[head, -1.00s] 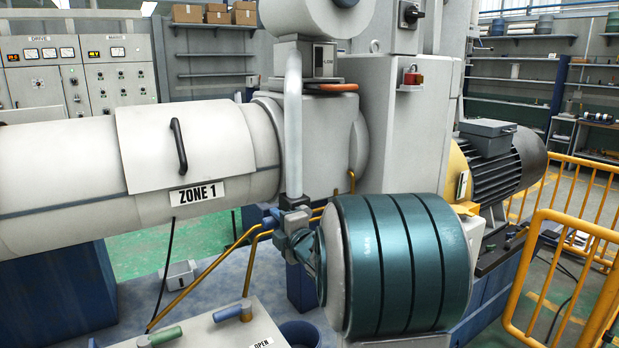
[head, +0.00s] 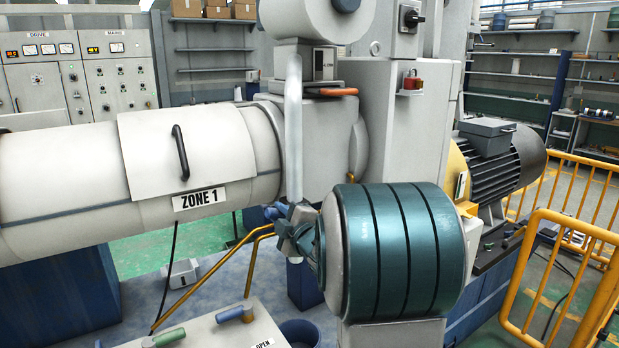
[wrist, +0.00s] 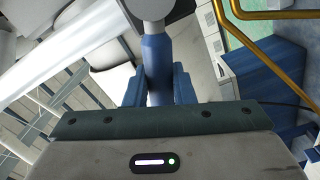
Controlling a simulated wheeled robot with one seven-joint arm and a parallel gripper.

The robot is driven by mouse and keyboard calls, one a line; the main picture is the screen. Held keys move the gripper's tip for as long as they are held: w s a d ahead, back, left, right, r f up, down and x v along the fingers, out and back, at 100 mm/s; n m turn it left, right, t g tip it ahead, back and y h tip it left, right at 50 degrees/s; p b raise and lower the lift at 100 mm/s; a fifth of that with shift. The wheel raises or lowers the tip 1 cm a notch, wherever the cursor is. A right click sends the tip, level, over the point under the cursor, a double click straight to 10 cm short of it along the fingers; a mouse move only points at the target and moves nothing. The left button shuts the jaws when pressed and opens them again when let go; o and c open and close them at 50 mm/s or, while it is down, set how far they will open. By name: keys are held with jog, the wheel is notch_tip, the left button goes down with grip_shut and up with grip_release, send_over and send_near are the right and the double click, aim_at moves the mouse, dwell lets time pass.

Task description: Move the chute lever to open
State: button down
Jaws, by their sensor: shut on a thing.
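My gripper (head: 292,232) is low at the centre of the head view, just below the foot of the white vertical pipe. In the wrist view my gripper (wrist: 157,88) has its two blue fingers closed from both sides on a blue handle (wrist: 156,58), which appears to be the chute lever. The handle runs up to a grey round end at the top of that view. The gripped part is mostly hidden in the head view, so I cannot read the lever's position there. My own teal-banded arm link covers the area to the right.
A panel with a green-handled lever (head: 168,338), a blue-handled lever (head: 236,312) and an OPEN label (head: 264,343) is at the bottom. A bent yellow pipe (head: 205,278) runs left of my gripper. The white barrel (head: 60,175) is behind. A yellow railing (head: 560,220) stands right.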

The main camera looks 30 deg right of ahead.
jog(key=shift+d+r+m+p, duration=0.35)
jog(key=shift+r+m+p, duration=0.4)
jog(key=shift+m, duration=0.15)
jog(key=shift+d+r+m, duration=0.1)
jog(key=shift+d+m, duration=0.05)
jog(key=shift+m, duration=0.35)
jog(key=shift+d+r+m+p, duration=0.3)
jog(key=shift+r+m+p, duration=0.25)
jog(key=shift+p, duration=0.45)
jog(key=shift+d+r+m+p, duration=0.35)
jog(key=shift+m+p, duration=0.35)
jog(key=shift+m, duration=0.25)
jog(key=shift+d+f+m, duration=0.1)
jog(key=shift+d+m, duration=0.1)
jog(key=shift+m, duration=0.1)
jog(key=shift+p, duration=0.3)
